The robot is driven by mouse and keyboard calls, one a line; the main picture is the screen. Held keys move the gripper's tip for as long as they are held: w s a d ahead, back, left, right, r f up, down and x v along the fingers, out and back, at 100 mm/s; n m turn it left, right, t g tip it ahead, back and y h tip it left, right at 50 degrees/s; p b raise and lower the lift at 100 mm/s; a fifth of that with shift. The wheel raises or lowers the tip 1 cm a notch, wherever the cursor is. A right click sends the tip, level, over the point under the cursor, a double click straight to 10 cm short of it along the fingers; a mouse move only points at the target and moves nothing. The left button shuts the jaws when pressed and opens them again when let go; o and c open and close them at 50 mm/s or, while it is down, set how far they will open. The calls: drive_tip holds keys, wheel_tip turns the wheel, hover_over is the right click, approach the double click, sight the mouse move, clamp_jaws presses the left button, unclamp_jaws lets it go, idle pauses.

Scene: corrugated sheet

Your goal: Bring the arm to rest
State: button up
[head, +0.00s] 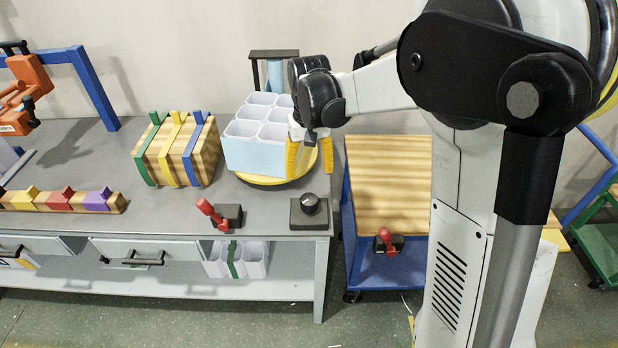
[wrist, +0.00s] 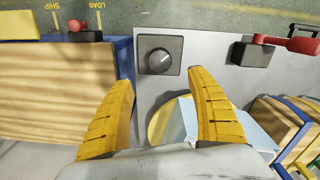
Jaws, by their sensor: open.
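My gripper (head: 310,152) has yellow fingers and hangs in the air at the right end of the grey workbench (head: 265,196). In the head view it is in front of the light-blue box with several compartments (head: 258,158). In the wrist view my gripper (wrist: 163,110) is open, with nothing between its fingers. The black knob on its dark plate (wrist: 158,56) lies beyond the fingertips, apart from them. My arm reaches in from the right and hides part of the wall.
The light-blue box stands on a yellow disc (head: 262,180). A striped wooden block (head: 172,152) stands to its left. A red-handled lever (head: 217,214) and the knob (head: 310,207) are near the bench's front edge. A blue cart with a wooden top (head: 385,175) stands right of the bench.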

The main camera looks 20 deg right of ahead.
idle(0.4)
drive_tip(key=s+r+t, duration=0.3)
drive_tip(key=s+r, duration=0.1)
drive_tip(key=s, duration=0.6)
drive_tip(key=s+r+n+t, duration=0.1)
drive_tip(key=s+r+t, duration=0.3)
drive_tip(key=s, duration=0.6)
drive_tip(key=shift+r, duration=0.15)
